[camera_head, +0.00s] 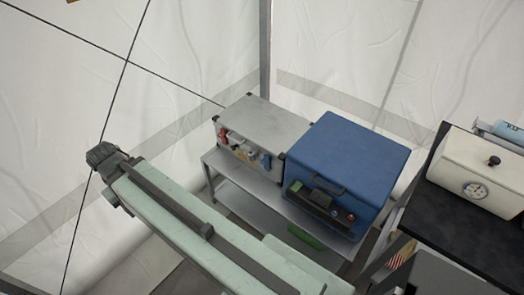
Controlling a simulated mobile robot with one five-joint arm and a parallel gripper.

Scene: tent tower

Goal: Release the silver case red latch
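The silver case (268,122) sits on a grey metal shelf, left of a blue case. Its front faces down and to the left. A red latch (222,133) is at the left end of that front, and a blue latch (266,161) is near its right end. The latches are small, and I cannot tell whether the red one is fastened. My pale green arm crosses the lower left in front of the shelf, apart from the silver case in the picture. A dark rounded part shows at its far end, but I see no gripper fingers.
The blue case (350,160) stands close to the silver case's right side on the grey shelf (235,178). A green object (305,237) is lower down. At right, a black table (450,225) holds a white box with a dial (475,189). White tent walls stand behind.

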